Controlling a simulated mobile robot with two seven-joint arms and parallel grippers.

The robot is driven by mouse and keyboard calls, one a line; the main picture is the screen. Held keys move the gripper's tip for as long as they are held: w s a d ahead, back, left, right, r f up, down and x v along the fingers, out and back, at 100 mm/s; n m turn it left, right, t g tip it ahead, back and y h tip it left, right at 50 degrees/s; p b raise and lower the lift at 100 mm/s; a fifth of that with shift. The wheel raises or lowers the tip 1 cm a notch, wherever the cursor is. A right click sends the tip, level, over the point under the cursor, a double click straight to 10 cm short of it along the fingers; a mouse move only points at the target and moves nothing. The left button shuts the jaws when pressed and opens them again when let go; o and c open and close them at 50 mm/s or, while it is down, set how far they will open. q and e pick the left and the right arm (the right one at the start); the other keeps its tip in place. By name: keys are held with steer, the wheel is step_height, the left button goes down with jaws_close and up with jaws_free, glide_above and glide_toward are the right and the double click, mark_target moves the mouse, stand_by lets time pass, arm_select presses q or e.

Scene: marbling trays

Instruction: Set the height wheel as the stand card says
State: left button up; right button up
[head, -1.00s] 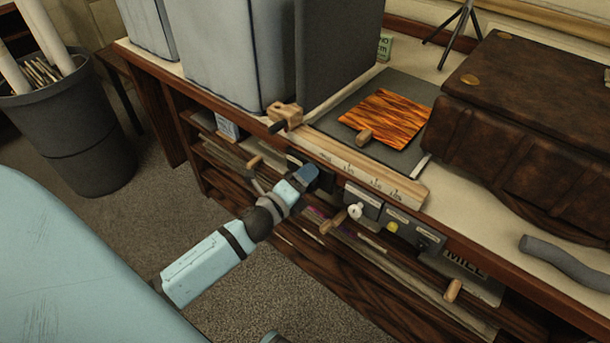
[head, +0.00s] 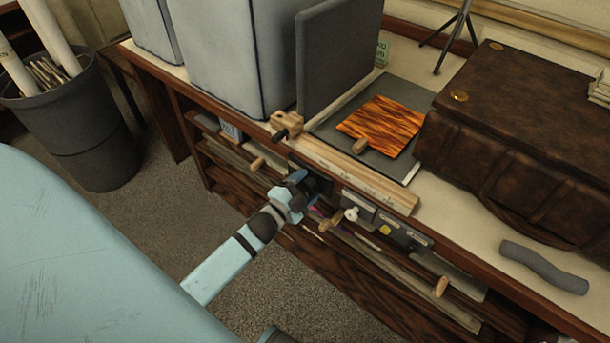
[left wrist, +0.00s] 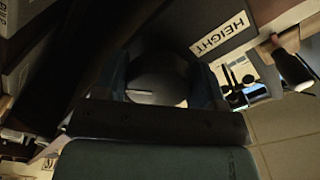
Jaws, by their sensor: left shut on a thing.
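The height wheel (left wrist: 158,72) is a dark round knob with a pale mark on its face, in the left wrist view. The white HEIGHT label (left wrist: 220,34) is beside it. My left gripper (left wrist: 160,90) is shut on the wheel, one finger on each side. In the head view my left gripper (head: 312,186) is at the bench's front panel, left of the white knob, and hides the wheel. A small green card (head: 382,53) stands at the back of the bench; its text is too small to read. My right gripper is not in view.
A wooden ruled bar (head: 350,180) runs along the bench edge above the panel. A white knob (head: 351,214) and a wooden handle (head: 331,222) are close right of my gripper. A brown leather case (head: 520,140) fills the bench's right side. Carpet (head: 150,240) is clear.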

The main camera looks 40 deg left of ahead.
arm_select(q)
steer(key=n+p, duration=0.2)
steer(key=n, duration=0.1)
steer(key=shift+n+p, duration=0.6)
steer(key=shift+n, duration=0.2)
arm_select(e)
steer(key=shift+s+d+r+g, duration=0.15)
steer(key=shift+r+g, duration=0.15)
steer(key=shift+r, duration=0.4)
arm_select(q)
steer(key=shift+f, duration=0.1)
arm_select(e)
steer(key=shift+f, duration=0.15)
arm_select(q)
steer(key=o, duration=0.9)
steer(key=shift+c, duration=0.2)
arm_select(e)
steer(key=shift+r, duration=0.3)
arm_select(q)
steer(key=shift+s, duration=0.15)
steer(key=shift+s+a+p, duration=0.15)
steer(key=shift+s, duration=2.1)
steer(key=shift+s+a+p, duration=0.1)
steer(key=shift+s+a, duration=0.05)
steer(key=shift+s, duration=2.1)
steer(key=shift+s+a+p, duration=0.15)
steer(key=shift+s, duration=2.1)
